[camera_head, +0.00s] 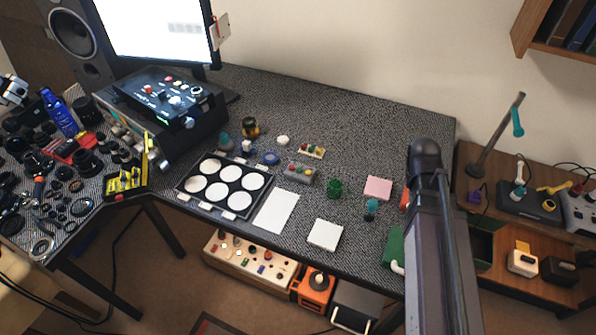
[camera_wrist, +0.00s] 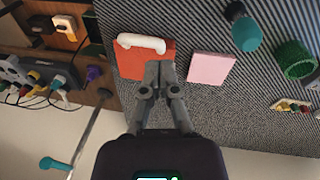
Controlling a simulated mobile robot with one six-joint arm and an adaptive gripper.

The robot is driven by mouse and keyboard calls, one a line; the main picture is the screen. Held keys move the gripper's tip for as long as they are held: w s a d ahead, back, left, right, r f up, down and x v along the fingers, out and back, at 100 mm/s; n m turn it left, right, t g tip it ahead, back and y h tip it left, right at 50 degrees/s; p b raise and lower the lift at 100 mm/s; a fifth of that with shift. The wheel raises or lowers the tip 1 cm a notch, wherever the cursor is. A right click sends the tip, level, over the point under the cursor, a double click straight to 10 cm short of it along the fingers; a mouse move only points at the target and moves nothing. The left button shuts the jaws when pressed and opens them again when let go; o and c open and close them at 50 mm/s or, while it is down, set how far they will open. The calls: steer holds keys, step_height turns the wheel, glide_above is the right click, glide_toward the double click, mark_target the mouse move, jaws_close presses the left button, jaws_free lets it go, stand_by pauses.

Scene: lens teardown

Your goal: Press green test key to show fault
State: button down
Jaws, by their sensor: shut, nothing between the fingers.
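A dark console (camera_head: 166,98) at the left of the desk, below the monitor, carries small coloured controls, among them a green spot (camera_head: 189,123). A small grey box (camera_head: 299,173) with coloured buttons lies mid-desk, and a cream strip (camera_head: 311,152) with coloured buttons lies behind it; it also shows at the right of the wrist view (camera_wrist: 291,106). I cannot tell which control is the green test key. My gripper (camera_wrist: 160,66) is shut and empty, over an orange pad (camera_wrist: 132,67) beside a white handle (camera_wrist: 141,43), far right of the console. My arm hides the gripper in the head view.
A pink pad (camera_head: 378,188), green cup (camera_head: 335,188), teal-topped piece (camera_head: 371,208) and white box (camera_head: 325,235) stand near my arm. A tray of white discs (camera_head: 182,187) lies mid-desk. A monitor (camera_head: 155,30) stands behind the console. The desk's back middle is clear.

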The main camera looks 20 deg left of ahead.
steer(key=w+a+f+n+t+h+b, duration=0.1)
steer(key=w+a+f+t+b, duration=0.1)
steer(key=w+a, duration=0.6)
steer(key=n+t+b, duration=0.3)
steer(key=t+b, duration=0.2)
glide_above(299, 170)
steer(key=shift+s+h, duration=0.1)
steer(key=shift+h, duration=0.3)
steer(key=shift+f, duration=0.25)
step_height(299, 170, down, 8)
steer(key=b, duration=0.8)
steer(key=shift+f+b, duration=0.2)
steer(key=shift+b, duration=0.15)
steer(key=shift+f, duration=0.1)
steer(key=shift+f+b, duration=0.3)
steer(key=shift+b, duration=0.15)
